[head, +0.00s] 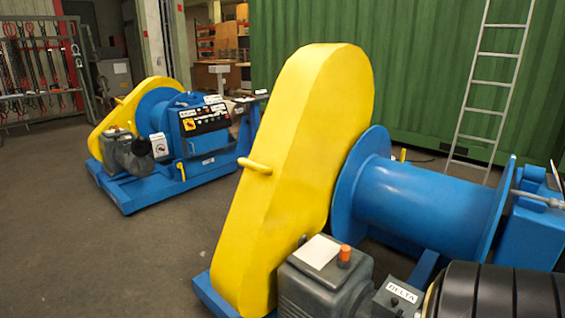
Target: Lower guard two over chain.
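A large yellow guard (295,170) stands tilted at the near blue winch, beside its drum (425,198). It has a yellow handle (255,166) on its left face. A second, smaller yellow guard (135,112) is on the far blue winch (180,140) at the left, with a small handle on it. Both guards look closed over the drive side. No chain shows; whatever is behind the guards is hidden. I cannot read a number on either guard.
A grey motor (310,285) with an orange knob (345,253) and a box labelled DELTA (395,297) sit low in front of the near guard. A ladder (492,85) leans on the green container (410,60). Open floor (110,250) lies at the left.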

